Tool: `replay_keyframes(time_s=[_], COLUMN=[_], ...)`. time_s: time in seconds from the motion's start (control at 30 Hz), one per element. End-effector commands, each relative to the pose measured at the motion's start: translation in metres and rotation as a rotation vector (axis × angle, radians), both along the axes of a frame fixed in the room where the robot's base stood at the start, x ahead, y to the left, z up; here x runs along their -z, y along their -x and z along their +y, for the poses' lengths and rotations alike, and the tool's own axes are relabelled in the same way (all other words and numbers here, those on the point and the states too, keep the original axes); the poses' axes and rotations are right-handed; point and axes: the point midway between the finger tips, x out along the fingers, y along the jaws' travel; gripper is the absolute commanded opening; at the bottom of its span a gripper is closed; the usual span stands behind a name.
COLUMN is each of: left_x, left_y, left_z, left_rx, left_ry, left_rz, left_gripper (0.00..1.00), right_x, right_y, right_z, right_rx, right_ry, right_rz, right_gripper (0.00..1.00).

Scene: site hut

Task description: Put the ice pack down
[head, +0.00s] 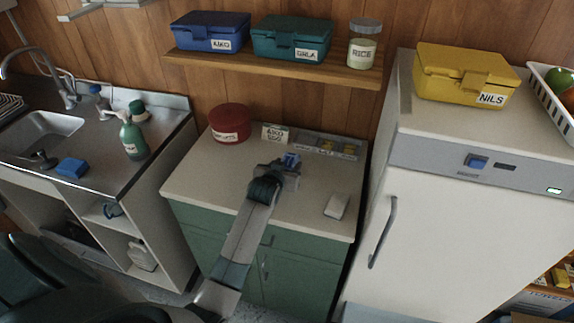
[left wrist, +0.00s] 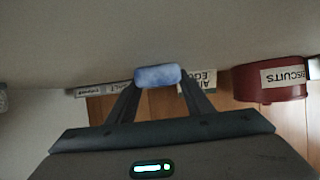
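The light-blue ice pack (left wrist: 158,76) is between the two fingertips of my left gripper (left wrist: 160,88) in the left wrist view. In the head view the ice pack (head: 291,159) shows as a small blue piece at the end of my left gripper (head: 288,168). The gripper is over the rear middle of the pale top of the green cabinet (head: 205,185), in front of a small label card (head: 275,133). The ice pack is close to the top; I cannot tell whether it touches it. My right gripper is not in view.
A red biscuits tin (head: 230,124) stands left of the card and a shallow compartment tray (head: 325,146) right of it. A small white block (head: 336,206) lies at the right front. A shelf (head: 270,66) overhangs the back; a fridge (head: 455,215) stands right. The left front of the top is clear.

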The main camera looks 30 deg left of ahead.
Motion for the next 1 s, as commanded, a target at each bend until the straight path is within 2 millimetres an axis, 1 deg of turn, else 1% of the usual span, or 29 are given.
replay_keyframes(time_s=[0.03,0.07,0.47,0.57,0.77,1.0], left_x=[0.000,0.000,-0.003,-0.005,-0.012,-0.027], left_y=[0.000,0.000,0.000,0.004,0.020,0.052], left_z=[0.000,0.000,0.000,-0.001,-0.005,-0.013], left_rx=[0.000,0.000,0.000,0.000,0.000,0.000], left_ry=[0.000,0.000,0.000,0.000,0.000,0.000], left_rz=[0.001,0.001,0.000,0.000,0.000,-0.001], left_gripper=[0.59,0.64,0.64,0.64,0.64,0.64], right_x=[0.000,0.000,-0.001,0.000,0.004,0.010], right_y=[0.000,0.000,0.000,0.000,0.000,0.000], right_z=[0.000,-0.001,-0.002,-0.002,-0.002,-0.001], right_rx=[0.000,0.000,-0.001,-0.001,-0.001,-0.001], right_ry=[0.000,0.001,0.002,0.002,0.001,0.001], right_rz=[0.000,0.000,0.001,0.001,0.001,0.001], right_gripper=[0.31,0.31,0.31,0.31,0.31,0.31])
